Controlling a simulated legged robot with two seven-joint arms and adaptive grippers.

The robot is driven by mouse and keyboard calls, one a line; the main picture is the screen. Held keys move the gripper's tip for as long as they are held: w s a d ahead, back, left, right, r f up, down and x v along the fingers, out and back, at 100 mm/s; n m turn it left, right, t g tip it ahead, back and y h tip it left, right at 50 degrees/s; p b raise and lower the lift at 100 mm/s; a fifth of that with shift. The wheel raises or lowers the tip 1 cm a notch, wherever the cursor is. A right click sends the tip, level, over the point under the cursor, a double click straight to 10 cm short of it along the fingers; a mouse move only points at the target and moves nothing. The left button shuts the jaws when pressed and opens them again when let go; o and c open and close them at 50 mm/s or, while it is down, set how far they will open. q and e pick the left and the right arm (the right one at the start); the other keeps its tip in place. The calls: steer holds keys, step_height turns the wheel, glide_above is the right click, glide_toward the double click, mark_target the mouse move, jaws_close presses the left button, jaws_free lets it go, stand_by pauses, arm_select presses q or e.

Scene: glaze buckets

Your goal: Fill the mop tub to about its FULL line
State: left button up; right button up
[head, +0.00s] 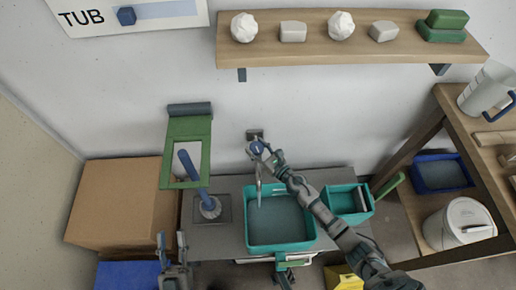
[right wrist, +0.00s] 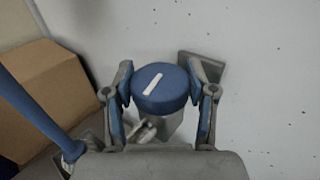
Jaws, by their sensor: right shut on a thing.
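The teal mop tub (head: 310,231) sits on the grey counter below the tap spout (head: 259,180), with grey liquid (head: 278,219) inside. I cannot make out a FULL line or whether water is running. My right gripper (head: 262,148) is at the blue tap knob (head: 256,147) on the wall. In the right wrist view, the fingers of my right gripper (right wrist: 162,103) are shut on either side of the blue knob (right wrist: 160,90), whose white mark slants up to the right. My left gripper (head: 171,240) is open and empty at the bottom, left of the tub.
A smaller teal container (head: 347,201) stands right of the tub. A green frame (head: 205,165) and blue handle (head: 188,166) stand left. A cardboard box (head: 120,205) is further left. A wooden shelf (head: 350,48) hangs above; a wooden rack (head: 455,115) stands right.

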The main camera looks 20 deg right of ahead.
stand_by(0.3)
steer(key=o, duration=1.2)
steer(key=v, duration=1.2)
steer(key=shift+f, duration=0.15)
